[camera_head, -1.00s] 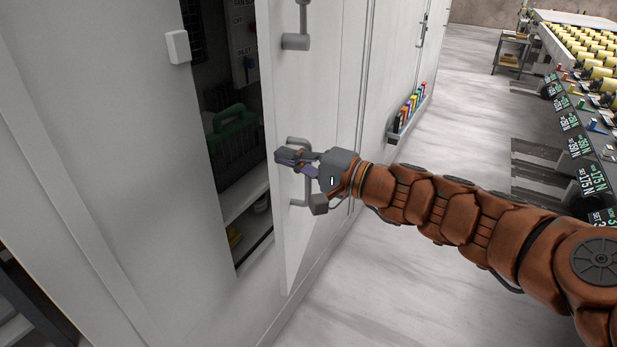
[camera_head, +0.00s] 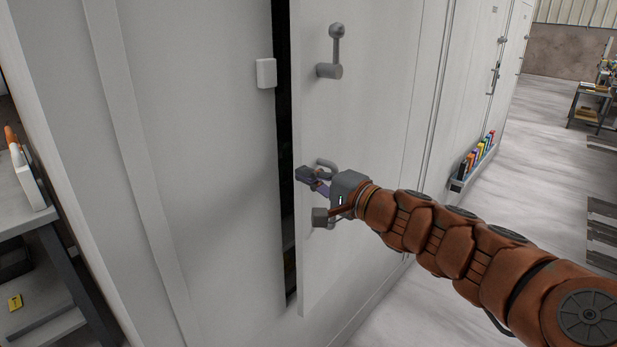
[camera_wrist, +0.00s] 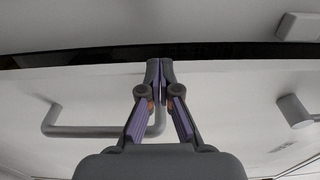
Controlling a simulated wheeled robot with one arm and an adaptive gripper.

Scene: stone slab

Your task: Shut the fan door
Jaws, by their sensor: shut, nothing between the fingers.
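The fan door (camera_head: 375,110) is a white panel standing slightly ajar, with a narrow dark gap along its left edge. It carries a grey latch lever (camera_head: 330,52) above and a grey bar handle (camera_head: 327,163) lower down, partly hidden by my gripper. My gripper (camera_head: 304,176) is shut and empty, at the door's outer face beside the handle, near the free edge. In the wrist view the closed fingertips (camera_wrist: 160,66) are near the door edge, with the bar handle (camera_wrist: 90,131) beside and behind them. I cannot tell whether the fingers touch the door.
A white block (camera_head: 266,73) sits on the cabinet wall (camera_head: 200,150) left of the gap. A rack of coloured markers (camera_head: 473,162) is on the wall farther right. A shelf unit (camera_head: 35,260) stands at the left. The floor (camera_head: 545,150) at right is open.

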